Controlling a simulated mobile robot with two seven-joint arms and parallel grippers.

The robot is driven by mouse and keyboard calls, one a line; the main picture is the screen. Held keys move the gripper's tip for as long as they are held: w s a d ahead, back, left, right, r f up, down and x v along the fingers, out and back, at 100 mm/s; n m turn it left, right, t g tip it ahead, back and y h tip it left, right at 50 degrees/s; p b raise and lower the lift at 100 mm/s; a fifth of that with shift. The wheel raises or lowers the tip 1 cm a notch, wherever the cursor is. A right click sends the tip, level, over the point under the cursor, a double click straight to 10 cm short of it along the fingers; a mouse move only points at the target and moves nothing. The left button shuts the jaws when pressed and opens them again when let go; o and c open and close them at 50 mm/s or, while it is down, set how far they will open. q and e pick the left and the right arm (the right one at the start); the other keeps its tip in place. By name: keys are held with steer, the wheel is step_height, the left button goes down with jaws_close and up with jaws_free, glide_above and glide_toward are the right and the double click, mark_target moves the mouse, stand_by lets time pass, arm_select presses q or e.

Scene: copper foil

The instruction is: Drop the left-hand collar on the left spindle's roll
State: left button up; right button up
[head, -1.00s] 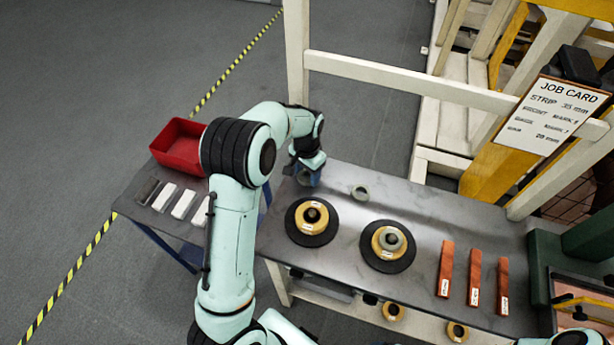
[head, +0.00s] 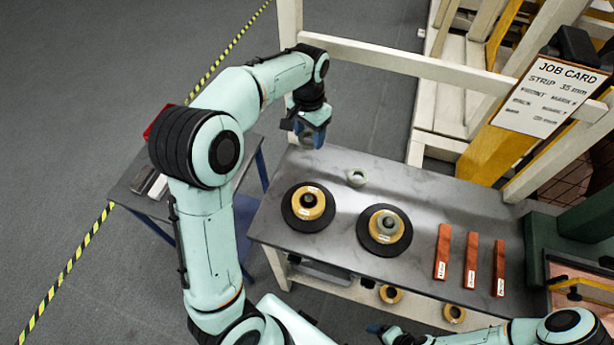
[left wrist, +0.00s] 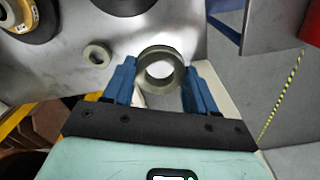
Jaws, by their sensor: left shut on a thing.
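My left gripper (head: 318,138) is raised above the far left edge of the bench. In the left wrist view its blue fingers (left wrist: 160,85) are shut on a grey-green ring, the left-hand collar (left wrist: 161,70). The left spindle's roll (head: 307,203) is gold on a black disc, with a dark spindle top in its middle; the gripper is behind it, apart from it. A second, smaller-looking collar (head: 356,178) lies on the bench; it also shows in the left wrist view (left wrist: 97,55). My right gripper (head: 378,329) shows only partly at the bottom; its jaws are unclear.
The right spindle's roll (head: 384,225) has a grey piece at its middle. Several copper strips (head: 471,265) lie at the right of the bench (head: 430,200). A job card (head: 549,95) hangs behind. A white rail (head: 400,75) crosses behind the left gripper.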

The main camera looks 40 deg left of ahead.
arm_select(q)
steer(key=s+d+r+b, duration=0.2)
steer(key=s+d+r, duration=0.2)
steer(key=r, duration=0.2)
step_height(320, 180, up, 7)
steer(key=b, duration=0.2)
glide_above(309, 197)
step_height(309, 197, down, 14)
steer(key=b, duration=0.3)
steer(key=shift+f+b, duration=0.55)
steer(key=shift+f, duration=2.15)
arm_select(e)
steer(key=s+f, duration=0.6)
steer(key=f, duration=0.4)
steer(key=shift+f+g, duration=0.2)
steer(key=shift+g, duration=0.2)
arm_select(q)
steer(key=shift+f, duration=0.1)
steer(key=shift+f+b, duration=0.4)
steer(key=shift+f, duration=0.1)
steer(key=o, duration=1.2)
arm_select(e)
steer(key=shift+s+f, duration=0.1)
steer(key=shift+f, duration=0.25)
arm_select(q)
steer(key=shift+r, duration=0.1)
